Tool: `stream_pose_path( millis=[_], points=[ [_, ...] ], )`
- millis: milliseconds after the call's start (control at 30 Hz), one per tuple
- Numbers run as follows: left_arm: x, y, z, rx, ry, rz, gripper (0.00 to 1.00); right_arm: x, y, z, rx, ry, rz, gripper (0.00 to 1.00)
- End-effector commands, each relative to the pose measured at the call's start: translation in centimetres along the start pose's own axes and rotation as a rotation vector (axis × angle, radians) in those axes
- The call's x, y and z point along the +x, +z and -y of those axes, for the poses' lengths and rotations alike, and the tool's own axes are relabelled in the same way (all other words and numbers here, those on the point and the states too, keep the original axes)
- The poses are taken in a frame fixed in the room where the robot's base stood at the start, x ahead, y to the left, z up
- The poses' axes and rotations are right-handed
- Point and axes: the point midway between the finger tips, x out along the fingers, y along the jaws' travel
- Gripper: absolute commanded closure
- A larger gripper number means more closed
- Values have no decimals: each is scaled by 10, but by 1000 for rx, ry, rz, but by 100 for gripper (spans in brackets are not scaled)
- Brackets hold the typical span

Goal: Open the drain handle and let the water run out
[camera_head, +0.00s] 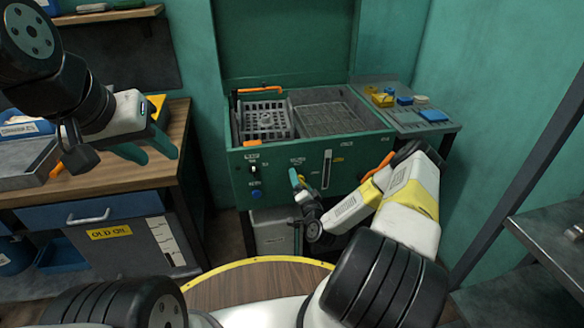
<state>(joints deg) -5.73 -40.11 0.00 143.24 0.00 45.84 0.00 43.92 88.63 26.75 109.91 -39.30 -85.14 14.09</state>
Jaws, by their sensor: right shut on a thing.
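A green washing tank (272,178) stands against the back wall with its lid raised. My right gripper (297,180) is at its front panel, below the panel's labels, and is shut on a small part there that I take to be the drain handle. The gripper mostly covers this handle, so its angle cannot be told. No running water can be seen. My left gripper (146,150) is held over the wooden workbench at the left, its two green fingers apart and nothing between them.
A wire basket (265,120) and a grate sit in the tank's top. A grey container (272,236) stands beneath the tank. A side table (405,118) holds small yellow and blue items. A metal shelf (553,235) is at the right.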

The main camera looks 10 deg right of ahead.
Motion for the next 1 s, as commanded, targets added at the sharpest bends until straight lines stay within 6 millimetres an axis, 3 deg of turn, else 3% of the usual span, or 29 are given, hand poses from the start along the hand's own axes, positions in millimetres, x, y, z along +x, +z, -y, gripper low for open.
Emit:
stream_pose_path(
  millis=[500,1000],
  points=[
    [0,0,0,0,0,0,60,-1,0,-3,443,4,-1,57],
    [0,0,0,0,0,0,60,-1,1,-3,619,4,0,57]
  ],
)
